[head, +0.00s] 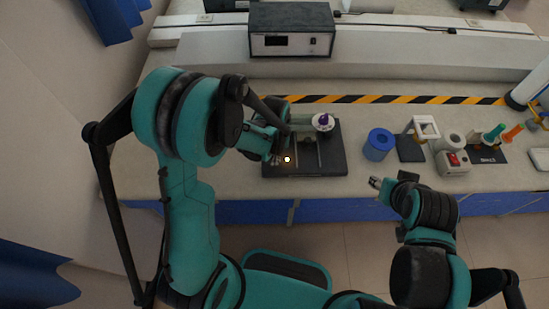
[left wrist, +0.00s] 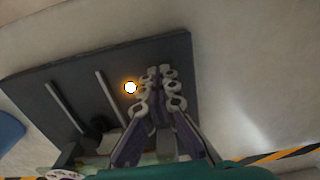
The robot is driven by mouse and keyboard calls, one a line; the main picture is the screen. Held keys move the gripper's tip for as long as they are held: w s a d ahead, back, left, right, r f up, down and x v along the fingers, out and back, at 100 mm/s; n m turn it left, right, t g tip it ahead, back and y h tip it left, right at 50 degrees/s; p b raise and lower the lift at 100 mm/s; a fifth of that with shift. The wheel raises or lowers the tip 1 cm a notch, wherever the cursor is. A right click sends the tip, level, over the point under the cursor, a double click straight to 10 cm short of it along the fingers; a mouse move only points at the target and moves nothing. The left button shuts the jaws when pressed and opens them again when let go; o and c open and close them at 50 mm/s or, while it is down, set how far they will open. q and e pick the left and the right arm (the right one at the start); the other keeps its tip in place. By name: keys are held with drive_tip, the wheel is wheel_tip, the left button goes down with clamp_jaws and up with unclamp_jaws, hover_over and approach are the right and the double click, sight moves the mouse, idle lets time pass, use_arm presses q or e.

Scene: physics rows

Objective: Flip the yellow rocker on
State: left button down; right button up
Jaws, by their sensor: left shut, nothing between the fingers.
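A dark base plate (head: 334,163) with two light rails lies on the bench; it also shows in the left wrist view (left wrist: 82,65). A small round light (head: 287,159) glows white with an orange halo near the plate's front left; it shows in the left wrist view too (left wrist: 130,87). I cannot make out a yellow rocker; the glare or my fingers may hide it. My left gripper (head: 276,157) is over the plate, close beside the light; its fingers (left wrist: 159,80) are together and empty. My right gripper (head: 375,182) is at the bench's front edge; its opening is unclear.
A purple-topped white part (head: 323,122) stands at the plate's back. To the right are a blue cup (head: 379,144), a white frame (head: 424,129) and a box with a red switch (head: 453,160). A grey instrument (head: 291,30) stands behind the striped tape.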

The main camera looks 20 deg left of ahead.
use_arm(q)
drive_tip(key=shift+r, duration=0.1)
drive_tip(key=shift+r+p, duration=2.55)
drive_tip(key=shift+r, duration=0.85)
drive_tip(key=s+a+r+m+t+b, duration=0.1)
drive_tip(key=s+a+r+t+b, duration=0.1)
drive_tip(key=s+r, duration=0.3)
drive_tip(key=s+a+r+m+t+b, duration=0.2)
drive_tip(key=s+r+t+b, duration=0.2)
drive_tip(key=s+r+t, duration=0.1)
drive_tip(key=shift+s+a+r, duration=0.15)
drive_tip(key=shift+a+r, duration=0.2)
